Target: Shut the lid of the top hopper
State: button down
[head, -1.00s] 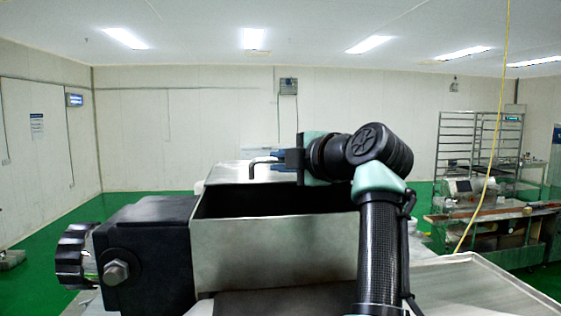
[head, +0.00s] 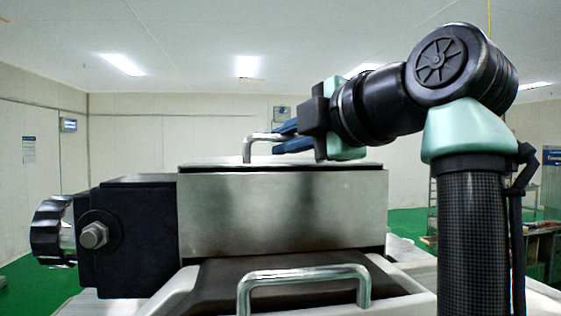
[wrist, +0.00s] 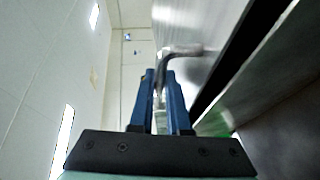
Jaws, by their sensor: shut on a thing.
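The top hopper (head: 283,220) is a grey metal box in the middle of the head view. Its lid (head: 340,163) shows as a thin, nearly level strip across the hopper's top. In the wrist view the lid (wrist: 185,22) is a shiny plate, with a dark band between it and the hopper wall (wrist: 275,75). A bent metal handle (head: 248,146) stands up from the lid. My gripper (head: 280,138) is shut on this handle, its blue fingers (wrist: 162,85) on either side of it. I cannot tell whether the lid is fully seated.
A black block with a ribbed knob (head: 50,230) juts out at the hopper's left. Another metal handle (head: 305,272) is in front, below the hopper. A rack and bench stand at the far right, partly behind my arm.

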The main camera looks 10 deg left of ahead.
jog(key=shift+s+d+f+b, duration=0.1)
jog(key=shift+s+d+b, duration=0.1)
jog(key=shift+s, duration=0.25)
jog(key=shift+s+d+b, duration=0.1)
jog(key=shift+s+d, duration=0.05)
jog(key=shift+s, duration=0.3)
jog(key=c, duration=1.2)
grip_release()
jog(key=shift+o, duration=0.2)
jog(key=shift+b+v, duration=0.45)
jog(key=shift+v, duration=0.3)
jog(key=b+v, duration=0.4)
jog(key=v, duration=0.8)
jog(key=shift+a, duration=0.1)
